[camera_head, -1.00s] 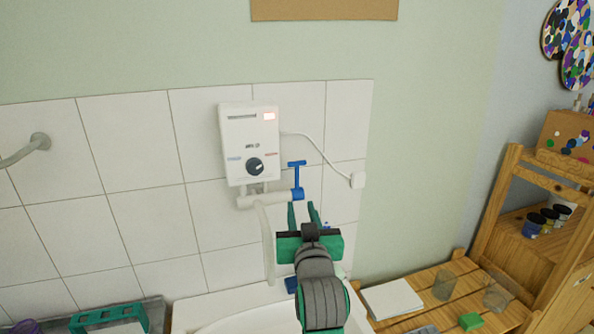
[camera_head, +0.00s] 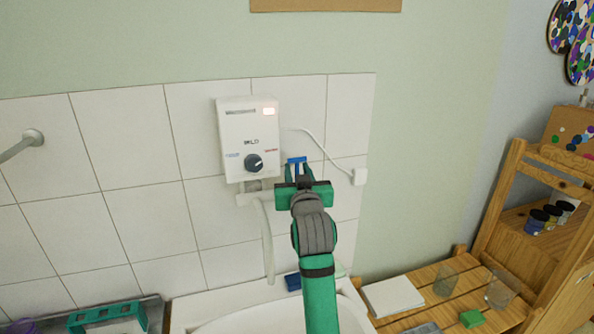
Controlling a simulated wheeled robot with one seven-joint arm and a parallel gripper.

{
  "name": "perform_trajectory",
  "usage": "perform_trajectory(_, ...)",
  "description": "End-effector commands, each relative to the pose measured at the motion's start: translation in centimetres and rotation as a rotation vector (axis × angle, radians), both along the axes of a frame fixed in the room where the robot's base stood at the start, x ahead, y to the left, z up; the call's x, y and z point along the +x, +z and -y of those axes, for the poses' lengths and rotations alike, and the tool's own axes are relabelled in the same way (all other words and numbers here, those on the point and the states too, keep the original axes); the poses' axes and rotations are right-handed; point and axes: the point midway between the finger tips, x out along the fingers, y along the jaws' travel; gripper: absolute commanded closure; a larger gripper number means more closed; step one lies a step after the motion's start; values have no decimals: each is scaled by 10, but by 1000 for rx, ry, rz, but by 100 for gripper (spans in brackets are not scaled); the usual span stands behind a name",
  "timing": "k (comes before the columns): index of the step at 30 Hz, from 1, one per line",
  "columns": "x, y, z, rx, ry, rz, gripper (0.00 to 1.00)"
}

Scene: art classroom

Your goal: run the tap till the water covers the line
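The blue T-shaped tap handle (camera_head: 297,160) shows at the lower right of the white water heater (camera_head: 249,132). My gripper (camera_head: 298,170) is raised in front of it, its green fingers apart, one on each side of the handle. I cannot tell whether they touch it. The gripper body hides the lower stem and valve. A pale spout pipe (camera_head: 267,240) hangs from the heater over the white sink (camera_head: 215,305). No running water shows. The sink's inside is mostly out of frame or behind my arm, and no line is visible.
A blue item (camera_head: 293,283) lies on the sink's back rim. A green rack (camera_head: 107,316) stands at lower left. At right, a slatted wooden bench (camera_head: 425,303) holds a white pad (camera_head: 392,297), clear cups (camera_head: 446,283) and a green block (camera_head: 472,319).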

Motion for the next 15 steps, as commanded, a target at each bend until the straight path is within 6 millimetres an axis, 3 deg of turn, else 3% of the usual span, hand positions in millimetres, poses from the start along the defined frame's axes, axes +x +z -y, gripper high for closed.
perform_trajectory(11,7,0,-1,0,0,1,71)
perform_trajectory(12,7,0,-1,0,0,1,74)
perform_trajectory(15,7,0,-1,0,0,1,98)
